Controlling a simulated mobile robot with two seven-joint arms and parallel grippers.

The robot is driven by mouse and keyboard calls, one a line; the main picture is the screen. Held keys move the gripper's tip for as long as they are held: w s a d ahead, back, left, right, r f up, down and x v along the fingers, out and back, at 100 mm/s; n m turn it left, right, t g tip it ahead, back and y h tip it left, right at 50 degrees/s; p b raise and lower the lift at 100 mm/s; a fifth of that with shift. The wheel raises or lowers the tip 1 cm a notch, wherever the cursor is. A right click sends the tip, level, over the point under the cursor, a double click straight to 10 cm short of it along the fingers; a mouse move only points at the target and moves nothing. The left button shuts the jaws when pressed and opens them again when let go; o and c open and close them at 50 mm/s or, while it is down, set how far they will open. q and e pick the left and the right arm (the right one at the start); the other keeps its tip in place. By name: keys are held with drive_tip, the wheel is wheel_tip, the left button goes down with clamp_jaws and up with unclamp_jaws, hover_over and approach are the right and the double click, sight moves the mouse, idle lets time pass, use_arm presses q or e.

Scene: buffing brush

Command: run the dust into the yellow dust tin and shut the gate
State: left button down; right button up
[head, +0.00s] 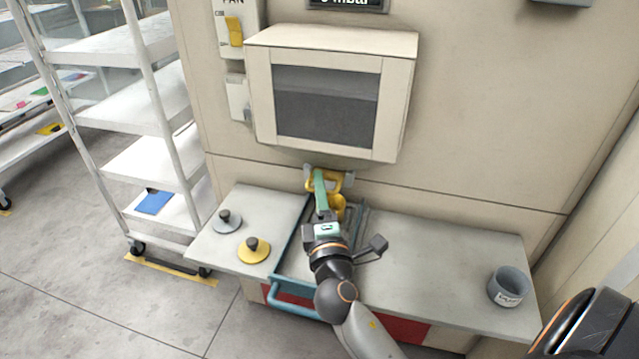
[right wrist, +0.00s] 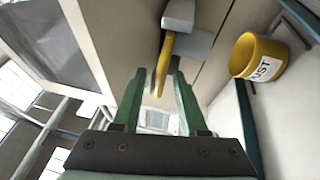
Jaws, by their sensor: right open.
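The yellow dust tin (right wrist: 258,57), with dark lettering on a white label, stands right of the fingers in the right wrist view. In the head view it (head: 339,205) is partly hidden behind my right gripper. The yellow gate handle (head: 337,181) is under the windowed box; in the right wrist view its yellow bar (right wrist: 166,58) runs from a grey block towards the space between the fingertips. My right gripper (head: 318,174) has green fingers, open at the handle, also seen in the right wrist view (right wrist: 161,78). Contact with the handle cannot be told. My left gripper is not in view.
The box with a dark window (head: 326,106) hangs above the worktop. A grey lid (head: 227,225) and a yellow lid (head: 254,255) lie at left. A grey tin (head: 508,289) stands at far right. A blue drawer handle (head: 294,306) juts out in front. A white shelf rack (head: 140,105) stands left.

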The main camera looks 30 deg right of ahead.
idle(0.3)
clamp_jaws()
idle(1.3)
